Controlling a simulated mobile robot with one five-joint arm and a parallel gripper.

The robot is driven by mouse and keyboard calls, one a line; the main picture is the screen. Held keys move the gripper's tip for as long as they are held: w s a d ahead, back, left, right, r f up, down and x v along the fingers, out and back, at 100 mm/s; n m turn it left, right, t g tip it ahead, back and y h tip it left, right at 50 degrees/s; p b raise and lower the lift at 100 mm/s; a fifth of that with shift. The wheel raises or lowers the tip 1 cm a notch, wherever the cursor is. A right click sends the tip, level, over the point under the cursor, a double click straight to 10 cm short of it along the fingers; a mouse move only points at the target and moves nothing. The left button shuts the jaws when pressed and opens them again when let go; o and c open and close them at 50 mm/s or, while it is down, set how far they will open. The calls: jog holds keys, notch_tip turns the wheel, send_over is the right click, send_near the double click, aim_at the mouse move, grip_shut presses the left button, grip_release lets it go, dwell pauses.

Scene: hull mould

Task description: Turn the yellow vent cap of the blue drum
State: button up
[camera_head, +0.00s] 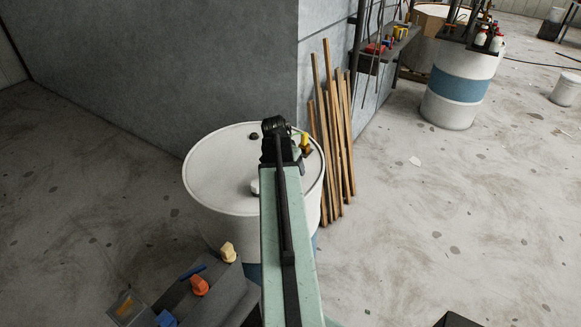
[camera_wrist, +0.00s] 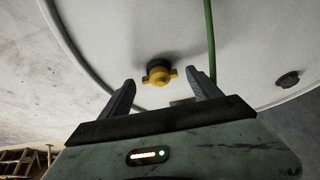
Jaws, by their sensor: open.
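The drum (camera_head: 215,185) is white with a blue band low on its side, and it stands in front of the grey wall. Its pale top (camera_wrist: 110,35) fills much of the wrist view. The yellow vent cap (camera_wrist: 157,76) has two small wings and a dark collar, and sits on the drum top. In the head view a yellow part (camera_head: 305,139) shows just beyond my wrist. My gripper (camera_wrist: 162,82) is open, with one finger on each side of the cap in the wrist view. The fingers look apart from it. In the head view my arm hides most of the gripper.
A thin green strip (camera_wrist: 209,35) runs close to the right finger. A dark bung (camera_wrist: 288,80) sits near the rim. Wooden slats (camera_head: 337,150) lean on the wall right of the drum. A bench with coloured pieces (camera_head: 200,286) stands at front left.

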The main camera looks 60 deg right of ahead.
jog(key=p+v, duration=0.7)
jog(key=shift+a+r, duration=0.2)
jog(key=shift+r, duration=0.15)
jog(key=w+a+n+t, duration=0.1)
jog(key=w+a+n, duration=0.2)
jog(key=w+a, duration=1.05)
jog(key=w+a+n+t+y, duration=0.15)
jog(key=w+a, duration=0.25)
jog(key=a, duration=0.6)
jog(key=w+a+n+g, duration=0.1)
jog(key=w+a+n, duration=0.25)
jog(key=a, duration=0.65)
jog(key=s+a+n+y, duration=0.1)
jog(key=a+n, duration=0.2)
jog(key=a, duration=0.4)
jog(key=s+a+f+n+g+y, duration=0.1)
jog(key=s+a+n, duration=0.1)
jog(key=a, duration=0.5)
jog(key=s+a+n+y, duration=0.1)
jog(key=s+a+n, duration=0.1)
jog(key=a+n, duration=0.3)
jog(key=a, duration=0.3)
jog(key=shift+s+f, duration=0.25)
jog(key=shift+f, duration=0.15)
